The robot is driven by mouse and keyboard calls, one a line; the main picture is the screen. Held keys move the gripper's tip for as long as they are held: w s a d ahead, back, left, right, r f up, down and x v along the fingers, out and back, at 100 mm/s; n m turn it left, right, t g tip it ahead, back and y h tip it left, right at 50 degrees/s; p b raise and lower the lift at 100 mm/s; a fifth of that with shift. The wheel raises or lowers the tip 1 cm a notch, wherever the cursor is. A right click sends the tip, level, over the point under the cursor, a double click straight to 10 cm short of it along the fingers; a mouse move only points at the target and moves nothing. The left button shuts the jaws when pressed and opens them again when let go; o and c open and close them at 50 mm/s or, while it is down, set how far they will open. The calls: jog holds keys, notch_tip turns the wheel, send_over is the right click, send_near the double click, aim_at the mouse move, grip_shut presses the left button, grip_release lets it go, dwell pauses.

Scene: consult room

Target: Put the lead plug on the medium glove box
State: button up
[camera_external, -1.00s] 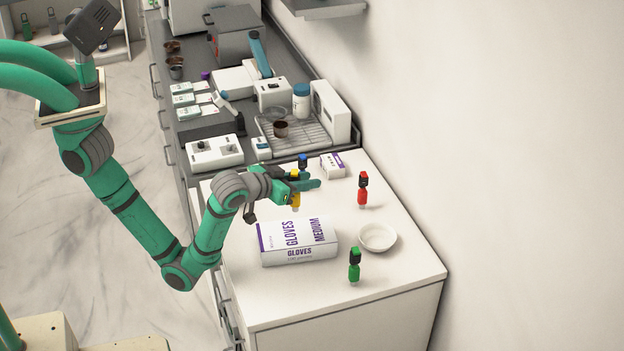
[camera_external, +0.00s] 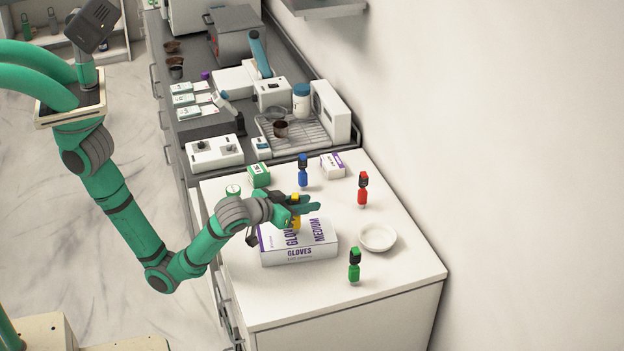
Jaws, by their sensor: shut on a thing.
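My gripper (camera_external: 303,206) is shut on the yellow lead plug (camera_external: 296,223), which hangs roughly upright between the fingers. The white medium glove box (camera_external: 312,253), with purple "GLOVES" and "MEDIUM" lettering, lies on the white counter. The gripper and plug are over the back part of the box's top face in the picture. Whether the plug's lower end touches the box cannot be told. The fingers hide part of the plug.
A blue plug (camera_external: 303,174), a red plug (camera_external: 362,190) and a green plug (camera_external: 354,267) stand on the counter (camera_external: 400,275). A white bowl (camera_external: 377,237) is right of the glove box. Small green (camera_external: 259,175) and white (camera_external: 333,165) boxes stand behind.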

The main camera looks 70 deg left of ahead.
jog(key=o, duration=1)
jog(key=shift+s+d+r, duration=0.1)
jog(key=shift+s+r, duration=0.05)
jog(key=shift+r, duration=0.05)
jog(key=v, duration=1.1)
jog(key=shift+s+d+r, duration=0.1)
jog(key=shift+s+d, duration=0.05)
jog(key=shift+s, duration=0.1)
